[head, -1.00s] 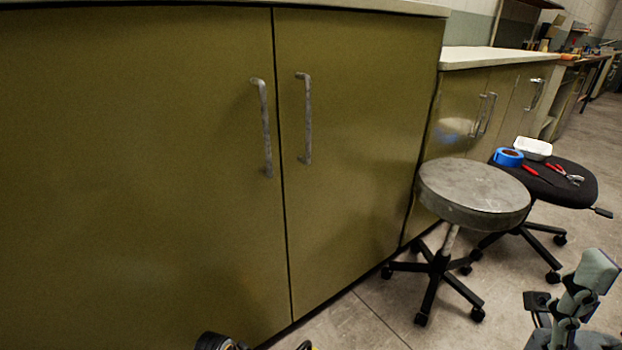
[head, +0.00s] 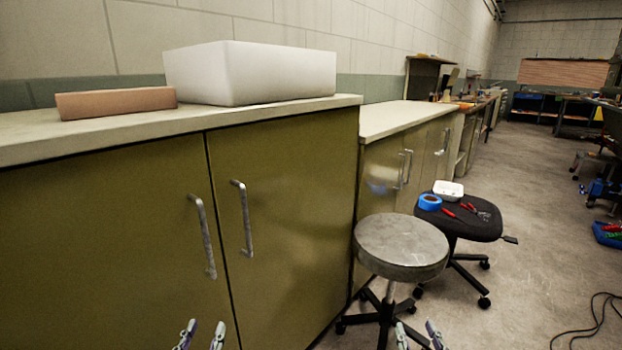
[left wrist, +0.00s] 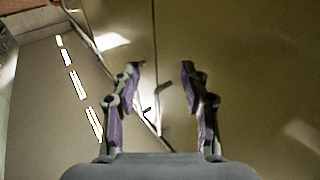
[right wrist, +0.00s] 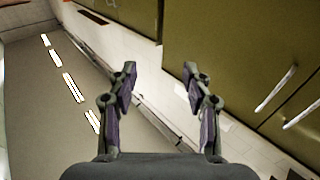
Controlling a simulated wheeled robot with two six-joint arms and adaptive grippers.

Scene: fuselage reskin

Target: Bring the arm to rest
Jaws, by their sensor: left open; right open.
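My left gripper (head: 201,336) shows at the bottom edge of the head view, in front of the olive cabinet doors (head: 290,200). Its two fingers are apart and nothing is between them; it also shows open in the left wrist view (left wrist: 160,75). My right gripper (head: 419,338) is at the bottom edge of the head view, in front of the round stool's base. In the right wrist view (right wrist: 158,78) its fingers are spread with nothing held. Most of both arms is outside the head view.
A white box (head: 250,75) and a brown block (head: 117,102) lie on the counter. A round grey stool (head: 400,246) and a black seat (head: 465,222) with blue tape (head: 430,202), a white tray (head: 448,190) and red-handled tools stand right of the cabinet. A cable (head: 590,325) lies on open floor.

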